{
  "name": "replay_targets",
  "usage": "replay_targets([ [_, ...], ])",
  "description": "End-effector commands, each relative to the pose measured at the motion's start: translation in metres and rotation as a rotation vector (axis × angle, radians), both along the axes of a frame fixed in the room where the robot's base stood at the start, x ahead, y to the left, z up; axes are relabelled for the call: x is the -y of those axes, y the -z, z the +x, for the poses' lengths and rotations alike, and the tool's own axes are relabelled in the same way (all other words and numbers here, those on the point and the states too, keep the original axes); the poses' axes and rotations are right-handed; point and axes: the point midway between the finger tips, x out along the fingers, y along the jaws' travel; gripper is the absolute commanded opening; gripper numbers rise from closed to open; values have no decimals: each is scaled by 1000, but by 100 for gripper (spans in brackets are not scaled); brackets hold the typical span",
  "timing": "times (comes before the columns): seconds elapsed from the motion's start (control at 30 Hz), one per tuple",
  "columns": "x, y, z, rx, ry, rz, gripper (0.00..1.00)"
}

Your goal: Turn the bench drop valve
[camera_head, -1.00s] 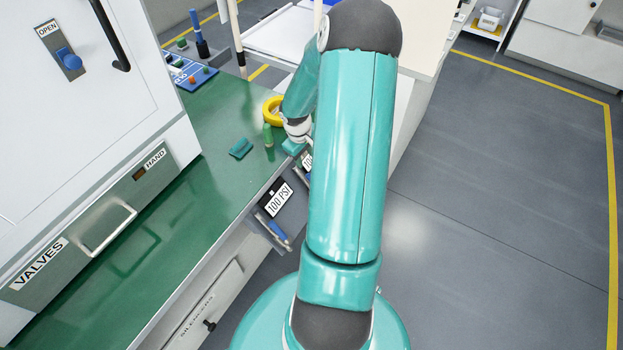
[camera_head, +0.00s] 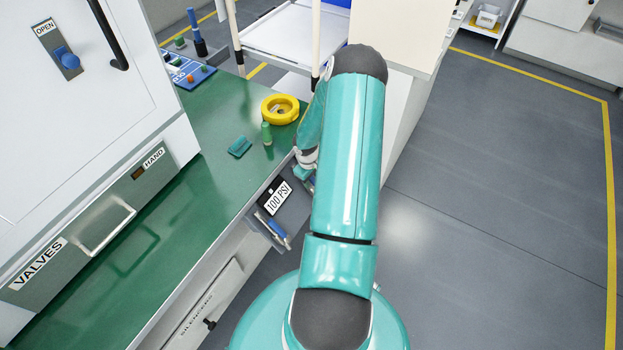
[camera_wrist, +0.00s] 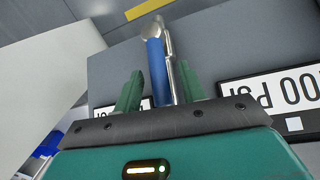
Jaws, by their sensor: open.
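A valve with a long blue handle and a silver metal body (camera_wrist: 156,62) shows in the wrist view, on a dark plate at the bench front. My gripper (camera_wrist: 160,88) is open, with one green finger on each side of the blue handle. I cannot tell whether the fingers touch it. In the head view my gripper (camera_head: 303,174) is at the bench's front edge, mostly hidden by my arm.
A yellow ring (camera_head: 280,109), a small green bottle (camera_head: 266,133) and a teal block (camera_head: 239,147) stand on the green bench (camera_head: 215,180). A white cabinet (camera_head: 90,120) rises at left. A white cart (camera_head: 285,40) stands behind. The grey floor at right is clear.

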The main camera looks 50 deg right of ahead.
Motion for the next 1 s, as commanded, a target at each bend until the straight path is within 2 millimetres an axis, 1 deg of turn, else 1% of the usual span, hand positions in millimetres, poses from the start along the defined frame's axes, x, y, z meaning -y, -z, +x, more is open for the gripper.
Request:
replay_targets([
  [0.03,0,5,0,0,0,1,41],
  [0.1,1,7,0,0,0,1,41],
  [0.37,1,9,0,0,0,0,41],
  [0.57,1,8,0,0,0,0,3],
  [0.6,1,8,0,0,0,0,0],
  [1.0,-1,8,2,-2,0,7,0],
])
